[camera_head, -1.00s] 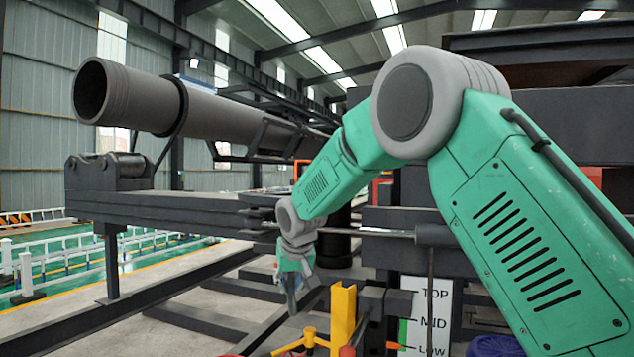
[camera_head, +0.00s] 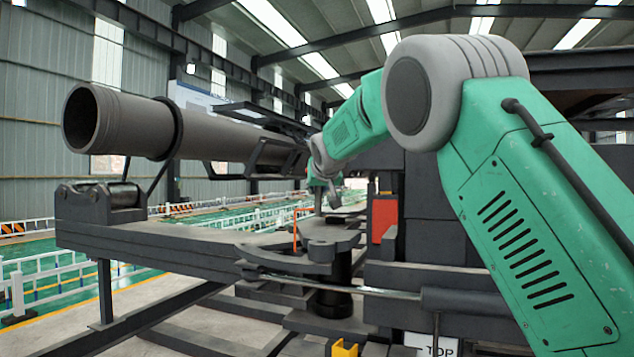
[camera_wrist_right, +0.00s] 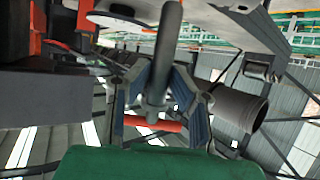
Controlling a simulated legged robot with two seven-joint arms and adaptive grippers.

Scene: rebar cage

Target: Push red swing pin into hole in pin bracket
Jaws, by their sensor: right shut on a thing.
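My right gripper (camera_head: 327,200) is small and far off in the head view, above a dark flat bracket plate (camera_head: 335,232). In the right wrist view, my right gripper (camera_wrist_right: 155,105) has its fingers closed in on either side of a red pin (camera_wrist_right: 153,124), which lies crosswise between them. A grey rod (camera_wrist_right: 165,50) runs through the same gap in front of the red piece; I cannot tell whether they are joined. The hole in the pin bracket is not clearly seen. My left gripper is not in view.
A large grey pipe (camera_head: 215,135) lies on a dark frame (camera_head: 150,235) at left. A red block (camera_head: 384,215) and dark machine housing stand right of my gripper. An orange bar (camera_head: 297,222) stands left of it. A yellow post (camera_head: 345,349) shows at the bottom.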

